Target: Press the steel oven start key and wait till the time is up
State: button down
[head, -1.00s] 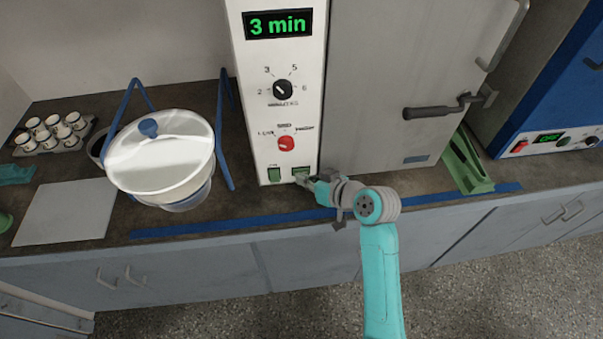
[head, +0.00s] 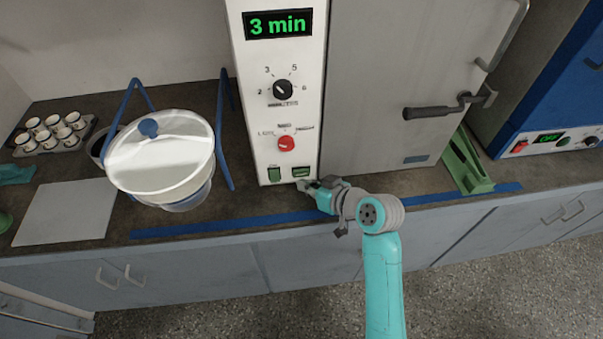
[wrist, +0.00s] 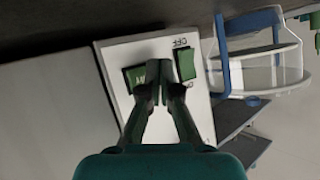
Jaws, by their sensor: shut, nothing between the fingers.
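The steel oven has a grey door (head: 395,90) and a white control panel (head: 280,115) at its left. Its display (head: 277,24) reads "3 min" in green. Two green keys sit low on the panel: a left key (head: 274,174) and a wider right key (head: 301,172). In the wrist view the narrow key (wrist: 185,63) is beside "OFF" lettering and the wider key (wrist: 133,76) is partly behind my fingers. My gripper (head: 303,184) is shut and empty, its tips just below the right key. I cannot tell whether they touch the panel.
A white lidded pot (head: 165,160) with a blue frame stands left of the oven. A green bracket (head: 467,165) lies to the right, near a blue appliance (head: 555,85). Blue tape (head: 230,225) runs along the bench front.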

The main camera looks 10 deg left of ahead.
jog(key=shift+s, duration=0.1)
jog(key=shift+s+d, duration=0.25)
jog(key=shift+s, duration=0.5)
jog(key=shift+s+d, duration=0.2)
jog(key=shift+s, duration=0.6)
jog(key=shift+s+d, duration=0.25)
jog(key=shift+s, duration=0.5)
